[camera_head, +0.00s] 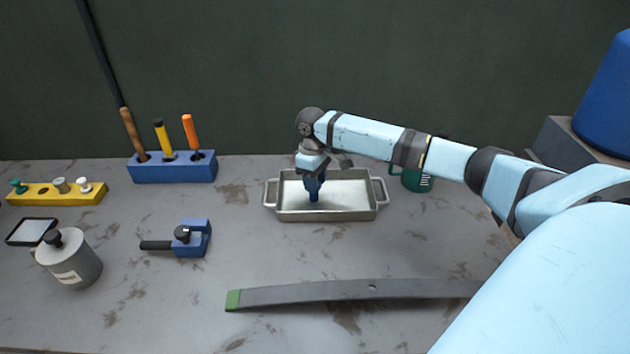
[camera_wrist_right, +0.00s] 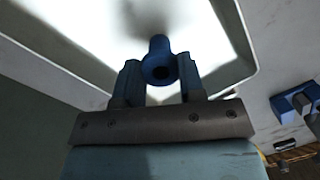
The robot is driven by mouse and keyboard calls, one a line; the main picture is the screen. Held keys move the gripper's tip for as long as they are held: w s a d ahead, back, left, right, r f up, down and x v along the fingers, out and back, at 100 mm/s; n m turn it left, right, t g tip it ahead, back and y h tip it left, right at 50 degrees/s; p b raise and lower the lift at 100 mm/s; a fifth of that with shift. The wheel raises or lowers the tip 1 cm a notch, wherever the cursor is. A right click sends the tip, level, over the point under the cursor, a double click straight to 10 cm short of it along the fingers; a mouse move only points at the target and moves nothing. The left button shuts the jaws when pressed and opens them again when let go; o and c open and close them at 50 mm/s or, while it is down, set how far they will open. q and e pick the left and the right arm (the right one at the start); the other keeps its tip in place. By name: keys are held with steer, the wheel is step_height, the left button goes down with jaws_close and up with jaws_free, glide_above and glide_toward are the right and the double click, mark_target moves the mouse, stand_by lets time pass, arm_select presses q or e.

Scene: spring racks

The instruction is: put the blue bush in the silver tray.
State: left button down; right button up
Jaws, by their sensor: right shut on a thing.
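The silver tray (camera_head: 345,215) stands on the workbench, towards the back and right of centre, with a handle at each end. My right gripper (camera_head: 313,178) is over the left half of the tray, pointing down. It is shut on the blue bush (camera_head: 314,195), a small dark blue cylinder with a hole in its end. In the right wrist view the blue bush (camera_wrist_right: 160,62) sits between the two fingers, with the bright tray floor behind it. I cannot tell whether the bush touches the tray floor. My left gripper is not in view.
A leaf spring (camera_head: 350,291) lies in front of the tray. A blue tool rack (camera_head: 173,172), a blue clamp-like fixture (camera_head: 195,240), a yellow rack (camera_head: 57,194) and a grey canister (camera_head: 72,262) stand left. A green mug (camera_head: 417,181) is right of the tray, partly behind my arm.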

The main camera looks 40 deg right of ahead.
steer(key=shift+r, duration=0.1)
steer(key=o, duration=0.9)
steer(key=shift+o, duration=0.2)
step_height(320, 180, up, 12)
steer(key=w+p, duration=0.1)
steer(key=shift+w+d, duration=0.2)
